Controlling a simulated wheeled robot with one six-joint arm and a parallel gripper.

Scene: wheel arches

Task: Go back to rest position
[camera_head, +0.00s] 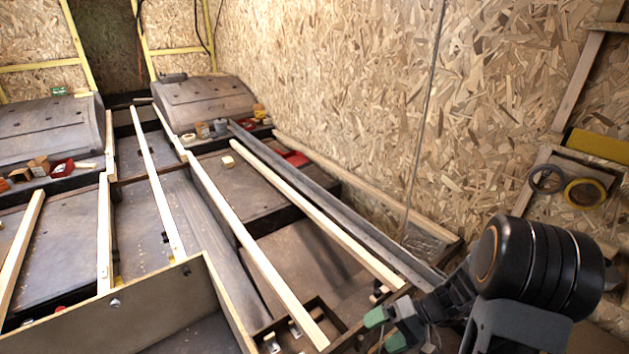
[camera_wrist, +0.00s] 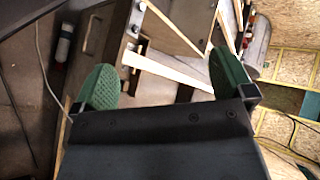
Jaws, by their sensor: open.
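My gripper (camera_head: 386,328) is at the lower right in the head view, with green fingertips near the front end of the wooden battens. My black arm joint shows to its right. In the wrist view my gripper (camera_wrist: 165,88) has its two green textured fingers spread wide apart, with nothing between them. Behind the fingers, a pale batten (camera_wrist: 170,72) and the frame show at some distance. I cannot tell how far the gripper is from the frame.
Long battens (camera_head: 245,240) run across the dark floor panels. A wheel arch (camera_head: 205,102) stands at the back, another (camera_head: 45,128) at the left. An OSB wall (camera_head: 330,90) bounds the right side. Tape rolls (camera_head: 584,193) hang at the far right. A wooden box edge (camera_head: 110,303) is in front.

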